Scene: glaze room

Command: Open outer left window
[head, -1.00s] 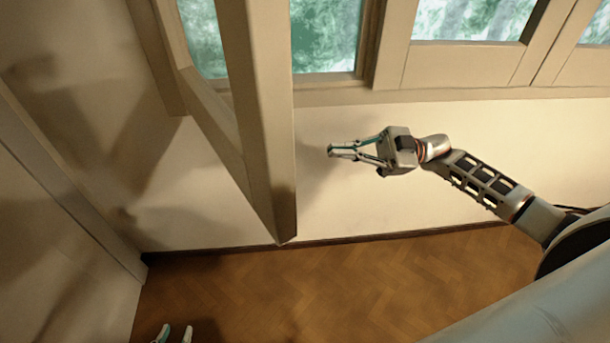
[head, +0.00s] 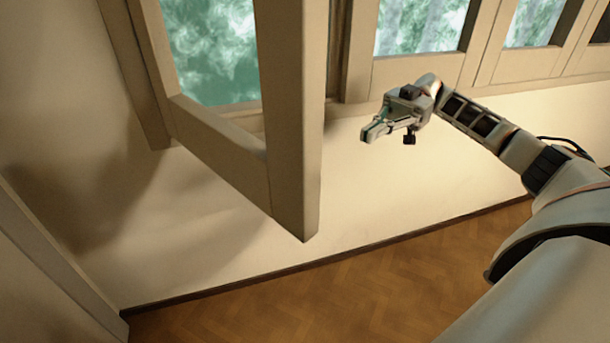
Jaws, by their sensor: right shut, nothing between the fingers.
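The outer left window (head: 288,130) is a cream-framed sash that stands swung out into the room, its free edge towards me. Its glass area shows green foliage behind it. The frame's lower corner hangs above the floor. My right gripper (head: 370,134) is to the right of the sash's free edge, apart from it in the picture. Its fingers are together and hold nothing. No handle shows on the visible side of the sash. My left gripper is not in view.
Closed window panels (head: 425,40) line the wall to the right. The cream wall (head: 400,180) below them is bare. A pale panel (head: 50,270) stands at the lower left. The wood floor (head: 300,300) is clear where it shows.

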